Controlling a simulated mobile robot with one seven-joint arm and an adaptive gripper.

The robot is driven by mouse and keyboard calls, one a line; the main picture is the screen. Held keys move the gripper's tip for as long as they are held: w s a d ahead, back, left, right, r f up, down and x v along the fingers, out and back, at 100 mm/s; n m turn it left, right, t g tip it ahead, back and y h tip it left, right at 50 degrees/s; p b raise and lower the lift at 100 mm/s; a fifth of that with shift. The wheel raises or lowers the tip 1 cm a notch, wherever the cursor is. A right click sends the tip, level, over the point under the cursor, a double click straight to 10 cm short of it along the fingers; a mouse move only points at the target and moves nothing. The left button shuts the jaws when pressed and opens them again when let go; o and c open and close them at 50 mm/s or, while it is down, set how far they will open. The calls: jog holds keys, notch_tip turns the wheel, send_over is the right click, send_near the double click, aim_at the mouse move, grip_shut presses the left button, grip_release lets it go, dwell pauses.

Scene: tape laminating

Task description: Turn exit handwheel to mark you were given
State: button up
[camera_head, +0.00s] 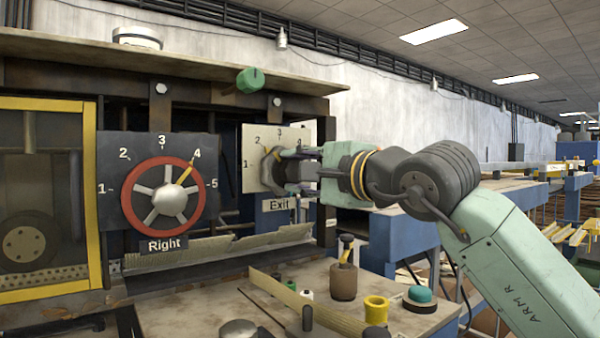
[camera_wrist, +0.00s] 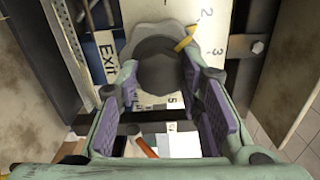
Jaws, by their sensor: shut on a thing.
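The exit handwheel (camera_head: 267,170) is a grey lobed knob with a yellow pointer, on a white dial plate (camera_head: 249,182) above an "Exit" label (camera_head: 276,205). My gripper (camera_head: 291,169) reaches it from the right and is shut on its dark hub. In the wrist view the two purple-padded fingers (camera_wrist: 160,82) sit either side of the dark hub of the handwheel (camera_wrist: 160,65). The yellow pointer (camera_wrist: 185,40) there points toward the 2 and 3 side of the dial; its exact reading is unclear. In the head view my gripper hides part of the dial.
The Right handwheel (camera_head: 165,200), with a red rim, has its yellow pointer near 4. A green knob (camera_head: 250,80) is above the Exit dial.

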jog(key=o, duration=1.2)
jog(key=v, duration=1.2)
